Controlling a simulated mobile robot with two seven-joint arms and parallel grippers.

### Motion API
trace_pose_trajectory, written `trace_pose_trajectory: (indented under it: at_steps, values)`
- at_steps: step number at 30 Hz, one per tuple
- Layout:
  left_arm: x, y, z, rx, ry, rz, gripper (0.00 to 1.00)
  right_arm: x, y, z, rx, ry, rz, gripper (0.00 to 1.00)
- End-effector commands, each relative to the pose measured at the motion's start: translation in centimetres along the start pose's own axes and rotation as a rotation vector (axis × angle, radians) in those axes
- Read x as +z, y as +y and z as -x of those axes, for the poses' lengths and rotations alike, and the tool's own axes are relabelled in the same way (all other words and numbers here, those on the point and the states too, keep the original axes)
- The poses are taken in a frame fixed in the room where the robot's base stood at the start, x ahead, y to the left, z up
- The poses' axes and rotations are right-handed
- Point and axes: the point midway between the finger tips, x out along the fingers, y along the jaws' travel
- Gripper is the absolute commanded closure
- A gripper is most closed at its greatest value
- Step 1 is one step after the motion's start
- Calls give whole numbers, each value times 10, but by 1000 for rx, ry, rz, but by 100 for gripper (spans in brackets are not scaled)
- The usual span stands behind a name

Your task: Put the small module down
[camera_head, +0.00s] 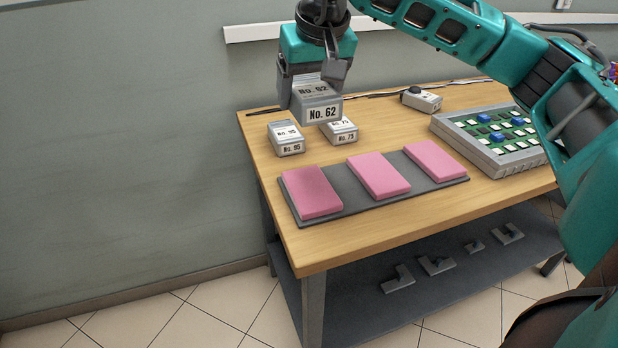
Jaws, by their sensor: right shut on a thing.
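My right gripper (312,84) is shut on a grey module labelled No. 62 (318,114). It holds the module upright above the back left of the wooden table. The held module partly hides the top of No. 75. A dark tray (334,200) with three pink pads (378,176) lies at the table's front. My left gripper is not in view.
A grey panel with green, white and blue keys (484,160) lies at the right of the table (262,172). A small grey box with a black knob (421,99) stands at the back. Several grey brackets (436,264) lie on the lower shelf. Bare wood shows left of the tray.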

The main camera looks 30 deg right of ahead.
Motion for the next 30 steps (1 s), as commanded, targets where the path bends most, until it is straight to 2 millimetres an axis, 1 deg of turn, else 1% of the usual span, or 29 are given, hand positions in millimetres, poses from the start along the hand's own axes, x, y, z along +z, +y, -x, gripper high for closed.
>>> trace_pose_trajectory:
  at_steps: [1, 6, 9, 12, 15, 20, 27, 30]
  values:
    - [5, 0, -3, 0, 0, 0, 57, 7, 1, -16, 2, -2, 0, 72]
    - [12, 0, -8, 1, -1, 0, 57, 24, 1, -57, 1, -1, -1, 72]
    - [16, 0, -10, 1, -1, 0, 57, 33, 1, -79, 1, 0, -1, 72]
    - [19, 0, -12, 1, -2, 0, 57, 40, 0, -96, 0, 1, -2, 72]
    - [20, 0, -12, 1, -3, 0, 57, 43, 0, -105, -1, 3, -2, 72]
    - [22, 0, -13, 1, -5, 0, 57, 46, 0, -113, -1, 2, -2, 72]
    - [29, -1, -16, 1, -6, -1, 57, 60, 1, -145, 1, 1, -2, 72]
    - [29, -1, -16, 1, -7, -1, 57, 61, 0, -149, -1, 3, -3, 72]
